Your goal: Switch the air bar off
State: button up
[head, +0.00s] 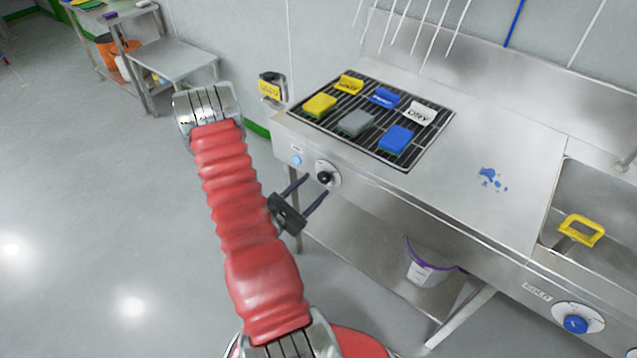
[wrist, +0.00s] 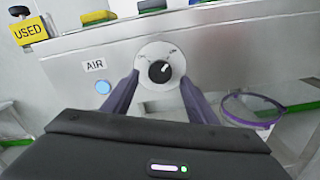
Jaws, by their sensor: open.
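The air bar's control is a black knob (head: 325,178) on a round white dial on the bench's front panel. In the wrist view the knob (wrist: 160,71) has a white mark pointing up and to the right; the dial's small lettering is too blurred to read. An "AIR" label (wrist: 95,66) and a lit blue lamp (wrist: 103,88) are left of it. My gripper (head: 316,186) is open and empty, pointing at the panel. In the wrist view its fingertips (wrist: 158,78) lie either side of the knob, seemingly just short of it.
Above the panel a black grate (head: 343,104) holds several coloured sponges and tags. A yellow "USED" holder (head: 271,90) hangs at the bench's left end. A blue knob (head: 576,324) is far right, beside a sink (head: 600,200). A purple-rimmed bucket (head: 424,265) stands on the lower shelf.

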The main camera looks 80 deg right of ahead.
aim_at(322, 180)
jog(key=shift+x, duration=1.75)
jog(key=c, duration=1.1)
